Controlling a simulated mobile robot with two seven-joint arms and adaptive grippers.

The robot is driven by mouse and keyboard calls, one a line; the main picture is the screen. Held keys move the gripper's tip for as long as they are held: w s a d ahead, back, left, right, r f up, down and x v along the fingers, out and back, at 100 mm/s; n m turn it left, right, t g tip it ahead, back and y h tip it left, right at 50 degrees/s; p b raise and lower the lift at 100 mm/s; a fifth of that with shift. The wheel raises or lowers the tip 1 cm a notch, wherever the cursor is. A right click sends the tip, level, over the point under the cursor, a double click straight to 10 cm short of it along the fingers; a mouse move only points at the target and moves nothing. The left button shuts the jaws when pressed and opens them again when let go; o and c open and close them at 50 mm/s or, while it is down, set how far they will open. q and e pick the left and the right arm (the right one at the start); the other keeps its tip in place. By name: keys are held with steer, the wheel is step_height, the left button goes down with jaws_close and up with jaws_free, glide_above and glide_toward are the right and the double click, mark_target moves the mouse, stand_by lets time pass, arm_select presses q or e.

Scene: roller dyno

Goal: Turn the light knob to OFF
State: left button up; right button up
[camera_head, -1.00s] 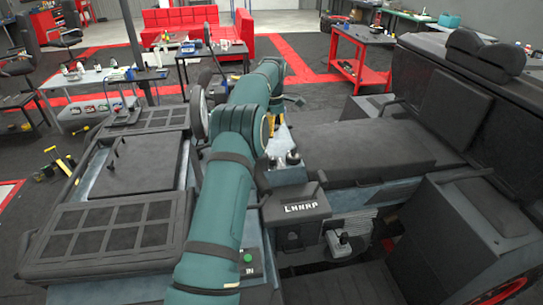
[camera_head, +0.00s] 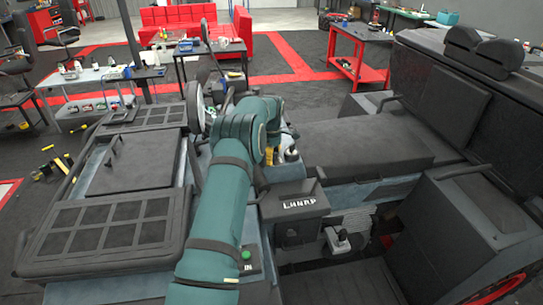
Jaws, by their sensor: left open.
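My left arm reaches in from the bottom and bends at a teal elbow. Only a small yellowish part of my left gripper (camera_head: 270,157) shows past the forearm, beside a dark round knob-like part (camera_head: 292,155) on the console. The forearm hides most of the gripper, and I cannot see whether it touches anything. I cannot make out a light knob or an OFF mark. A dark box with white lettering (camera_head: 297,216) is in front of the console. My right gripper is not in view.
A green button (camera_head: 246,256) is close beside my arm. A small lever (camera_head: 339,238) stands right of the lettered box. A long dark padded seat (camera_head: 365,147) lies to the right. A vented cover (camera_head: 95,228) lies to the left.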

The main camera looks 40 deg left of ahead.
arm_select(q)
jaws_close()
steer(key=shift+m, duration=0.4)
steer(key=m, duration=1.2)
steer(key=shift+m, duration=0.3)
steer(key=shift+f, duration=0.1)
stand_by(0.4)
jaws_free()
